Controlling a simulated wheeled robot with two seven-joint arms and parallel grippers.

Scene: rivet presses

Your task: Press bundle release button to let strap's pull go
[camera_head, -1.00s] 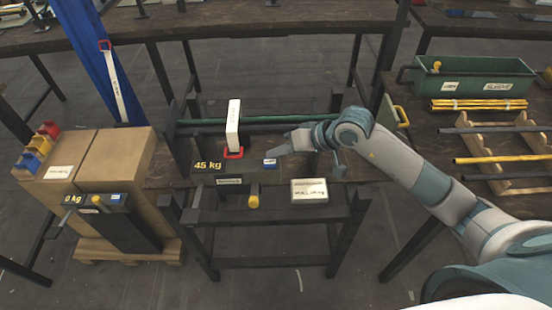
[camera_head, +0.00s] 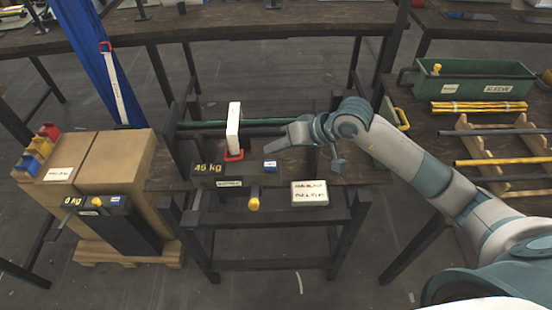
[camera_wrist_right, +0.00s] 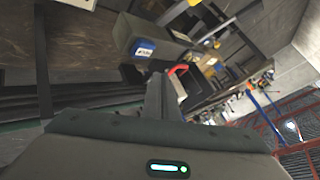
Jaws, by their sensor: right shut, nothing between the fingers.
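The bundle press (camera_head: 215,183) stands on the middle bench and reads 45 kg, with a yellow-knobbed lever (camera_head: 253,204) at its front. Its small blue button (camera_head: 270,166) sits on the right of the press top. The blue button also shows in the right wrist view (camera_wrist_right: 144,49), beyond the fingers. A white strap (camera_head: 233,125) rises from a red loop (camera_head: 234,155) behind the press. My right gripper (camera_head: 266,147) is shut and empty, pointing left just above and behind the button, apparently apart from it. My left gripper is out of view.
A second press (camera_head: 105,203) reading 0 kg stands before cardboard boxes (camera_head: 115,165) at left, with its own small blue button. A white placard (camera_head: 309,193) is right of the bundle press. A green bin (camera_head: 475,80) and rods occupy the right bench.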

